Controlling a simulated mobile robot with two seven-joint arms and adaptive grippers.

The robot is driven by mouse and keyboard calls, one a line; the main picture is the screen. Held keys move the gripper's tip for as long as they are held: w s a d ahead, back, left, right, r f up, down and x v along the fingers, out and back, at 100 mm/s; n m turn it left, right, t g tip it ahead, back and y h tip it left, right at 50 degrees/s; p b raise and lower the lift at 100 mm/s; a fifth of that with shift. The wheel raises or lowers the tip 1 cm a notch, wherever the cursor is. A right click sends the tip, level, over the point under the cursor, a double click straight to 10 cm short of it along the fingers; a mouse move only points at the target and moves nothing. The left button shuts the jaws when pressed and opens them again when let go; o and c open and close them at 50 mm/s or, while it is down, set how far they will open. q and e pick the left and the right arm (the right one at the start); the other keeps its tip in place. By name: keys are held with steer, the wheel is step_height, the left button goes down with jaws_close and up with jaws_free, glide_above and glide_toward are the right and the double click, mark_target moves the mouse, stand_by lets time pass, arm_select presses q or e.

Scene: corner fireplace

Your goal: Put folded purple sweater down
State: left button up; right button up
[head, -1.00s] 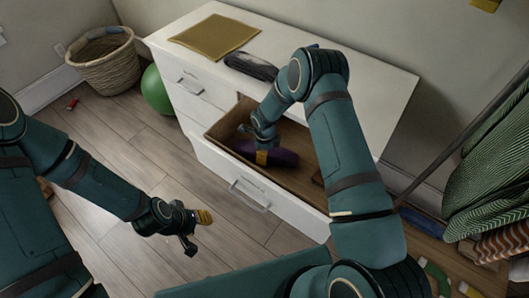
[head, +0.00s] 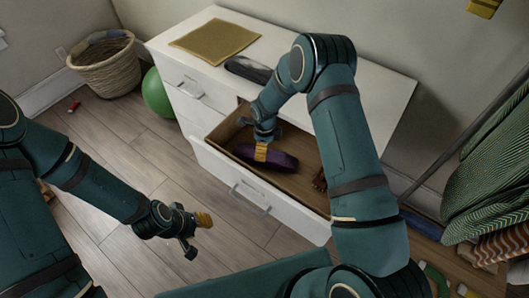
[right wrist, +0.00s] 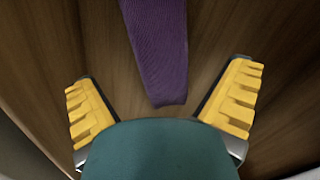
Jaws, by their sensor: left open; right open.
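The folded purple sweater (head: 279,158) lies on the floor of the open drawer (head: 307,178) in the white dresser. It also shows in the right wrist view (right wrist: 162,50), flat on the brown drawer bottom. My right gripper (head: 262,151) is inside the drawer, above the sweater's left part in the head view. In the right wrist view its yellow fingers (right wrist: 160,100) are spread wide, with the sweater's end between and beyond them and touching neither.
A gold folded cloth (head: 214,38) and a dark folded item (head: 248,69) lie on the dresser top (head: 300,52). A basket (head: 106,65) and green ball (head: 157,93) stand left; striped cloths (head: 492,190) hang right.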

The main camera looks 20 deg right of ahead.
step_height(320, 180, up, 6)
steer(key=shift+p, duration=0.35)
stand_by(0.4)
